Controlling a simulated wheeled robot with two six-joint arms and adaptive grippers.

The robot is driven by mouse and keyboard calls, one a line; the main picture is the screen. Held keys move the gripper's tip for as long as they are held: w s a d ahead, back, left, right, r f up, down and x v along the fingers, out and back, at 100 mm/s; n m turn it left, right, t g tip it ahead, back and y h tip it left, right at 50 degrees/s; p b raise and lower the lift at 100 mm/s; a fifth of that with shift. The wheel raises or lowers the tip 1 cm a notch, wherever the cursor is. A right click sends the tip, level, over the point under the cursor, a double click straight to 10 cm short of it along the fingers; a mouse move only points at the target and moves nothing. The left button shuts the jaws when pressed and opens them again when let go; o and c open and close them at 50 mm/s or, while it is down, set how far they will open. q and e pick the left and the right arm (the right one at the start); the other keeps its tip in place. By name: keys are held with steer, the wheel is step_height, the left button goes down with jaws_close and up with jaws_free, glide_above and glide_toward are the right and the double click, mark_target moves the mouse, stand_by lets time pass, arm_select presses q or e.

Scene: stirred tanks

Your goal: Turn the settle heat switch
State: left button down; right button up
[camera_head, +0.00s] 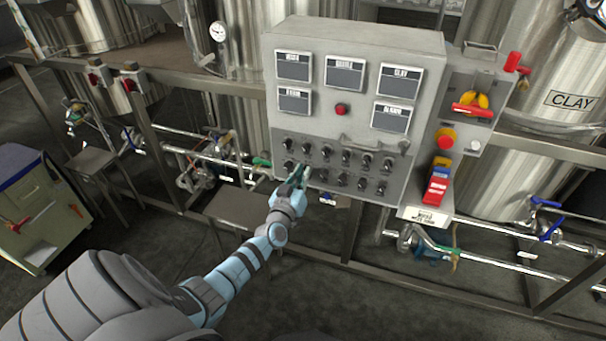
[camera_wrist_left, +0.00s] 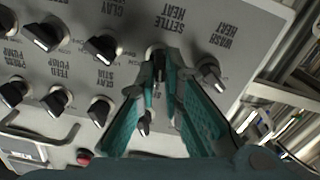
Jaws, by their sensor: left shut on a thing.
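The settle heat switch (camera_wrist_left: 158,58) is a black knob on the grey panel, under an upside-down "SETTLE HEAT" label in the left wrist view. My left gripper (camera_wrist_left: 155,80) has teal fingers on both sides of this knob and is shut on it. The fingers hide part of the knob, so its pointing direction is hard to read. In the head view my left gripper (camera_head: 302,174) reaches the lower row of knobs near its left end. My right gripper is in neither view.
The control panel (camera_head: 330,140) also carries a red button (camera_head: 341,109) and a handle bar. Pipes and a metal frame run below.

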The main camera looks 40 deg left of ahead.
arm_select(q)
steer(key=n, duration=0.8)
steer(key=shift+s+a+f+n, duration=0.1)
steer(key=shift+a+f+n, duration=0.1)
steer(key=shift+n, duration=0.1)
stand_by(0.4)
steer(key=c, duration=1.7)
jaws_free()
steer(key=v, duration=1.2)
steer(key=shift+d, duration=0.1)
